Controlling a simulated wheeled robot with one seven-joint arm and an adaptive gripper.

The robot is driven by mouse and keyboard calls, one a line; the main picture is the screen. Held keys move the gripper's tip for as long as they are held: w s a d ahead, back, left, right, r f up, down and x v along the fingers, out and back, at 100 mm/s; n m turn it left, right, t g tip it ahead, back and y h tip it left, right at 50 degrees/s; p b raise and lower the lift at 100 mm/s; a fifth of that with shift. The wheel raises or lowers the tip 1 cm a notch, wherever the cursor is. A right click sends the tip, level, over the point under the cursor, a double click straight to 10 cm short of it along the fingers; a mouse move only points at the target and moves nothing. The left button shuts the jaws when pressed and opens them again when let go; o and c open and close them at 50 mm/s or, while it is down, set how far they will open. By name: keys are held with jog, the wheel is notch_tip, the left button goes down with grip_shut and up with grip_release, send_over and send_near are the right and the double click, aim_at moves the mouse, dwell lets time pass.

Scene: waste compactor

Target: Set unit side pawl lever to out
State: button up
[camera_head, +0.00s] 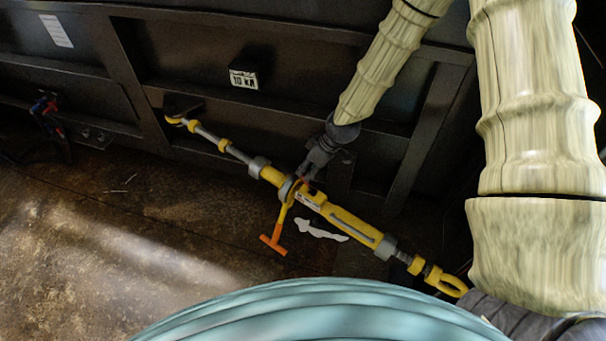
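The unit is a yellow and grey ratchet turnbuckle (345,220) that lies diagonally across the picture in front of the dark compactor wall. An orange T-shaped handle (273,243) hangs down from the grey ratchet collar at its middle. A small red piece (304,181) shows beside the collar, close to my gripper; it may be the pawl lever, but it is too small and partly covered to tell its position. My dark gripper (308,174) reaches down from the upper right to the collar. Its fingertips are at or very near the red piece; contact is unclear.
The dark ribbed wall (190,50) with a "10 KN" label (243,79) stands behind the unit. A red and blue fitting (46,106) is at the far left. A white scrap (320,231) lies below the unit. The brown floor (130,240) at lower left is open.

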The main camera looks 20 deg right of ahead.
aim_at(303, 176)
jog(key=shift+p+x, duration=0.5)
jog(key=shift+x, duration=2.25)
grip_shut()
